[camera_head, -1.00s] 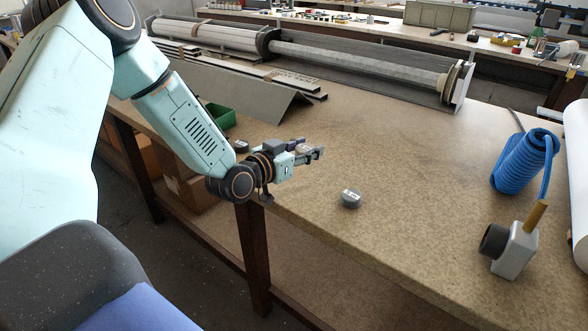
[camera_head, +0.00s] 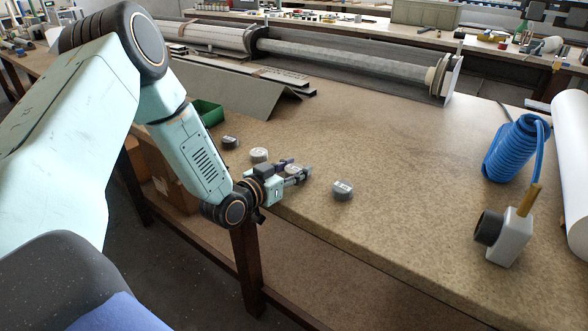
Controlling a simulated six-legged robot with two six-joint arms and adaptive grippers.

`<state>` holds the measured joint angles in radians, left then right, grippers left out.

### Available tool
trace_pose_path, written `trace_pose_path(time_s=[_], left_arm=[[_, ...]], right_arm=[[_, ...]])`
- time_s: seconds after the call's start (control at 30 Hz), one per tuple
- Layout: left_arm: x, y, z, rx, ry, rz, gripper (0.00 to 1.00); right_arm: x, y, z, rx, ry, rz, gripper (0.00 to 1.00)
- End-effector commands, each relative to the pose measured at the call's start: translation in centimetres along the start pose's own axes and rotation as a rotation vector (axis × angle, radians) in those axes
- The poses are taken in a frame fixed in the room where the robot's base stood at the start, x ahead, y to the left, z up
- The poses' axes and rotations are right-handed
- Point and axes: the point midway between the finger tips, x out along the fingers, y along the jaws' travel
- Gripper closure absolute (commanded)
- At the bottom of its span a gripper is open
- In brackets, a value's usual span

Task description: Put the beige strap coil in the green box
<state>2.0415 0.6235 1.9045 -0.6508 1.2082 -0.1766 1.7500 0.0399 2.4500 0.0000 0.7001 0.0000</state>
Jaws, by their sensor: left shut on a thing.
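My left gripper (camera_head: 298,178) is over the near left part of the workbench, close to its front edge. It is shut on a small pale coil, which I take for the beige strap coil (camera_head: 290,168); the fingers partly hide it, and its colour is hard to tell at this size. The green box (camera_head: 209,113) stands further back on the bench, to the left of the gripper, partly hidden behind my left arm. My right gripper is not in view.
A grey coil with a white label (camera_head: 343,190) lies right of the gripper. A pale coil (camera_head: 258,154) and a dark coil (camera_head: 230,142) lie between gripper and box. A metal angle profile (camera_head: 225,88) lies behind. The bench middle is clear.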

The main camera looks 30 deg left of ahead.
Motion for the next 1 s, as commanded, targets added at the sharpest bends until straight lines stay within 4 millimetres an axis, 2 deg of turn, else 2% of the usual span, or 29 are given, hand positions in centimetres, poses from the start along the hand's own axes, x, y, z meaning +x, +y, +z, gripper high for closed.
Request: trace_pose_path(time_s=[0.03, 0.07, 0.3, 0.7, 1.0], left_arm=[[0.0, 0.0, 0.3, 0.0, 0.0, 0.0, 0.9], [0.0, 0.0, 0.2, 0.0, 0.0, 0.0, 0.57], [0.0, 0.0, 0.2, 0.0, -0.001, 0.0, 0.37], [-0.1, 0.0, -0.4, 0.0, 0.0, 0.0, 0.36], [-4.6, -0.1, -0.4, -0.006, -0.002, -0.005, 0.36]], right_arm=[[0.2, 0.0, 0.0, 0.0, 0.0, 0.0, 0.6], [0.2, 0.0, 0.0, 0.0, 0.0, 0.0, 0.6], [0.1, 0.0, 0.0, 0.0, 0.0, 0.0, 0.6], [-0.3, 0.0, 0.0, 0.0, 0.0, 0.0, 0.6], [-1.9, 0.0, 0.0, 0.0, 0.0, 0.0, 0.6]])
